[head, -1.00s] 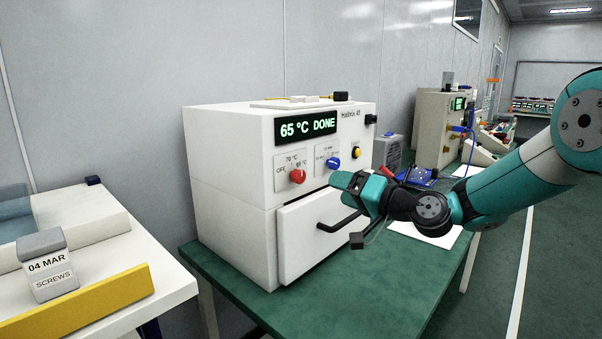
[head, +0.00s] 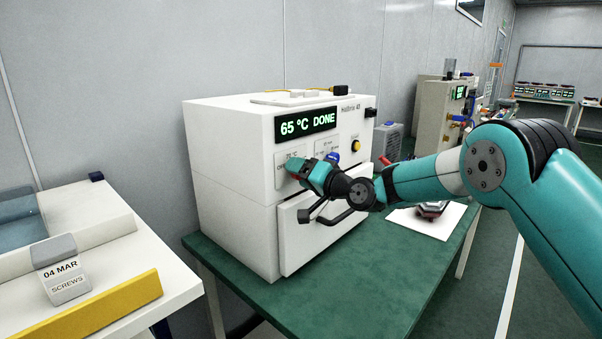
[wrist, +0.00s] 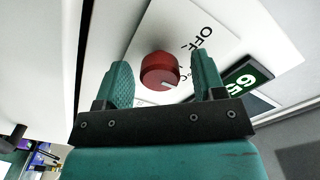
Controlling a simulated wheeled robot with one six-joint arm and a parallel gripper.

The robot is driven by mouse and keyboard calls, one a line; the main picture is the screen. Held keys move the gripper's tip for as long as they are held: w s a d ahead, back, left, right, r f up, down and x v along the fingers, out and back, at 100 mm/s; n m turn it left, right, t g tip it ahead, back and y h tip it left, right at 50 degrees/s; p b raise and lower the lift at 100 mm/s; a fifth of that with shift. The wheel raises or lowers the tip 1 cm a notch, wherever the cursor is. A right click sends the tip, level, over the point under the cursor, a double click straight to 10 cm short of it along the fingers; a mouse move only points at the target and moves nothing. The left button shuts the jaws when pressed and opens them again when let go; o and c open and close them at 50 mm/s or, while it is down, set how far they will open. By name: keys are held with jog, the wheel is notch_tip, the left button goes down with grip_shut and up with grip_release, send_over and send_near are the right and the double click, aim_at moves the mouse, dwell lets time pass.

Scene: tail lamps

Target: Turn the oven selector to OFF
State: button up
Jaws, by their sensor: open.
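The white oven (head: 232,190) stands on a green table, its display reading "65 °C DONE". The red selector knob (wrist: 160,72) shows in the wrist view on a white plate (wrist: 200,22) with "OFF" lettering. A pale pointer mark on the knob is turned away from the "OFF" lettering, toward the lower right in that view. My gripper (wrist: 162,80) is open, one finger on each side of the knob, with gaps visible. In the head view my gripper (head: 302,172) is at the oven's front panel and largely hides the red knob.
A blue knob (head: 332,157) and a yellow button (head: 355,145) sit right of my gripper. The drawer's black handle (head: 330,217) sticks out below. The green table (head: 330,300) is clear in front. A screws box (head: 62,270) stands on the white bench at left.

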jog(key=c, duration=0.9)
jog(key=shift+f+n+b, duration=0.1)
jog(key=shift+n+b, duration=0.2)
jog(key=shift+b, duration=0.4)
jog(key=n+b, duration=0.1)
jog(key=b, duration=0.2)
jog(key=shift+f+n+b, duration=0.2)
jog(key=shift+n+b, duration=0.1)
jog(key=shift+n, duration=0.1)
jog(key=n+b, duration=0.2)
jog(key=b, duration=0.2)
jog(key=shift+n, duration=0.3)
jog(key=n+b, duration=0.3)
jog(key=b, duration=0.2)
jog(key=n+b, duration=0.1)
jog(key=n, duration=0.1)
jog(key=n+b, duration=0.2)
jog(key=shift+r+b, duration=0.3)
jog(key=shift+r, duration=0.05)
